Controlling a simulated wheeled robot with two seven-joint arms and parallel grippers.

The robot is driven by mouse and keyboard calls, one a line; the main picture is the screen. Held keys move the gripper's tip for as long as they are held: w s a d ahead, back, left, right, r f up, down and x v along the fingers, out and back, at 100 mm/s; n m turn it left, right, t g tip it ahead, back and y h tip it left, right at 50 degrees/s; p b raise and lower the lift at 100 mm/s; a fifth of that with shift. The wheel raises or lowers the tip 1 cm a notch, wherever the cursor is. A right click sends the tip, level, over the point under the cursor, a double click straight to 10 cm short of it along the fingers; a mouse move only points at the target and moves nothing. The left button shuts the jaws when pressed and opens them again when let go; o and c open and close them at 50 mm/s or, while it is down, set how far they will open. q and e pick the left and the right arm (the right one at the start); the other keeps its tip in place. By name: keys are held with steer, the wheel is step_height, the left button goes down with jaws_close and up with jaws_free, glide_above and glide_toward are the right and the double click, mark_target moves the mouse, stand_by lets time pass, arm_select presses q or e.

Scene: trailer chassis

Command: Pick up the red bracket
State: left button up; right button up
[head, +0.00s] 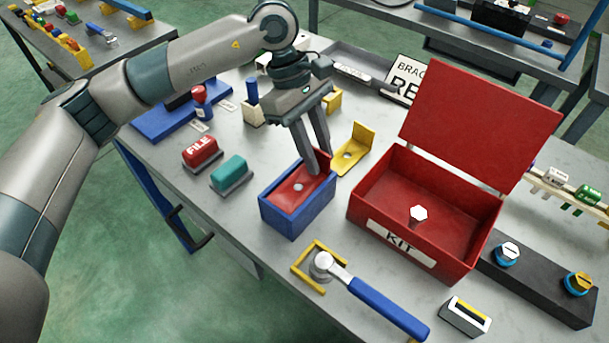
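The red bracket (287,201) lies inside a small open blue box (292,222) near the middle of the table. Its flat plate with a round hole shows; its far end is partly hidden by my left gripper. My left gripper (318,166) reaches down from above, with its fingertips at the far right end of the bracket, at the box's rim. The fingers are close together at the tips, but I cannot tell whether they are shut on the bracket. My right gripper is not in view.
A yellow bracket (352,150) stands just behind the box. An open red kit box (366,218) holding a bolt is close on the right. A blue-handled tool (385,308) lies in front. Red (201,152) and teal (229,172) blocks sit to the left.

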arm_select(q)
steer(key=shift+c, duration=0.7)
jaws_close()
steer(key=shift+r, duration=0.1)
stand_by(0.5)
